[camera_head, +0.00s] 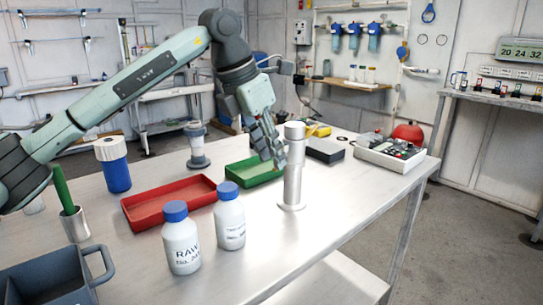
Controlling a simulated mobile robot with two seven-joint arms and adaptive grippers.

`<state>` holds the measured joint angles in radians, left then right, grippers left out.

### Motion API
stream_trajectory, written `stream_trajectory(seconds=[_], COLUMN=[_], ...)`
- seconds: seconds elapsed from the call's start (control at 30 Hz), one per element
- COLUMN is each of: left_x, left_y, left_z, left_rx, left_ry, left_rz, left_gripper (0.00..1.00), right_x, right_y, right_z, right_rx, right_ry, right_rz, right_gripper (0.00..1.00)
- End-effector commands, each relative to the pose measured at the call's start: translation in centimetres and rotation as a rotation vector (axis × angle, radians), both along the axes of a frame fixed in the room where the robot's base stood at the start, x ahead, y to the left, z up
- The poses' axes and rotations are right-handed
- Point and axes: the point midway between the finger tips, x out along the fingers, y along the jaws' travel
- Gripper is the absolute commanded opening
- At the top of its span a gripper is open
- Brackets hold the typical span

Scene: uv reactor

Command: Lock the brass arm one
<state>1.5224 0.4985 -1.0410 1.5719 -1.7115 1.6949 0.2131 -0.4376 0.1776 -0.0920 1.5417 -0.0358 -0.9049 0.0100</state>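My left gripper (270,154) points down beside the upper left side of an upright silver metal cylinder (293,180) on the table. Its fingertips overlap the cylinder's edge in the picture, and I cannot tell whether they touch it. I cannot make out whether the fingers are apart or closed. No brass-coloured arm can be clearly told apart. A small yellow object (319,130) shows behind the cylinder, partly hidden. My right gripper is not in view.
Two white bottles with blue caps (181,240) stand in front, near a red tray (170,203). A black box (325,151) and a control box (390,154) stand right. The table (330,212) is clear right of the cylinder.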

Motion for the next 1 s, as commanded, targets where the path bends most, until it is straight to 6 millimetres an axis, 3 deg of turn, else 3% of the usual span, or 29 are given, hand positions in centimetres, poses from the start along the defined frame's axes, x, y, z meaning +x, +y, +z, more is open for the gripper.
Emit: stream_trajectory(seconds=[0.17,0.43,0.67,1.0], left_x=[0.3,0.4,0.4,0.4], left_y=[-0.4,-0.5,-0.4,-0.4], left_z=[-1.3,-1.4,-1.4,-1.6], left_rx=[0.001,0.000,0.000,-0.008], left_ry=[0.001,0.000,0.000,-0.007], left_rz=[0.000,0.000,0.001,0.001], left_gripper=[0.30,0.30,0.02,0.00], right_x=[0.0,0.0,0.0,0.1], right_y=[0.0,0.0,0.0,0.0], right_z=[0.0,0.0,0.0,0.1], right_rx=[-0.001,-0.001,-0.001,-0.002], right_ry=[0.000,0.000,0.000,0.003], right_rz=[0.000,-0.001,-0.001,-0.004], right_gripper=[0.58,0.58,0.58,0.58])
